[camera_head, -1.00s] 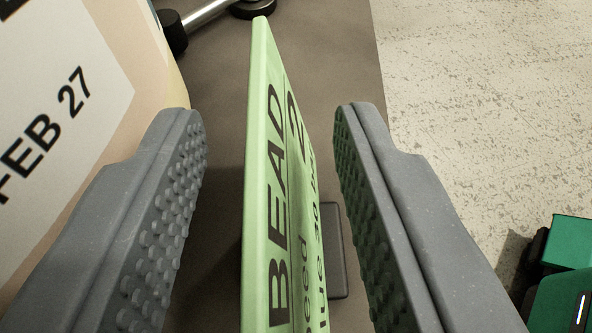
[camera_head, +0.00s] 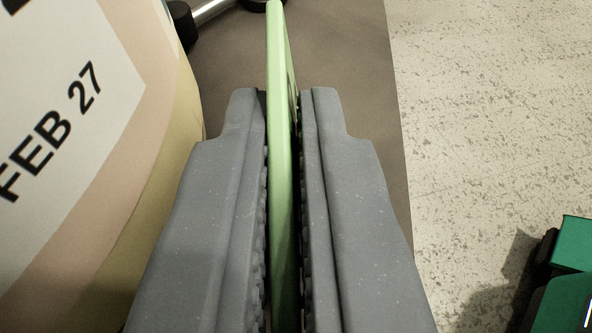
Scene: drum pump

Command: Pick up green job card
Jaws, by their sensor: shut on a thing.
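The green job card (camera_head: 279,75) stands on edge between my fingers, seen almost edge-on. Its far end reaches past the fingertips towards the top of the view. My gripper (camera_head: 284,110) is shut on the card, with a grey finger against each side. The card's printed face is mostly hidden by the right finger, and its lower edge is out of sight.
A rounded drum-like container with a white "FEB 27" label (camera_head: 60,110) is close on the left of my gripper. A brown surface (camera_head: 350,60) lies beneath, with speckled floor (camera_head: 490,120) to the right. A green and black thing (camera_head: 565,265) sits at the lower right.

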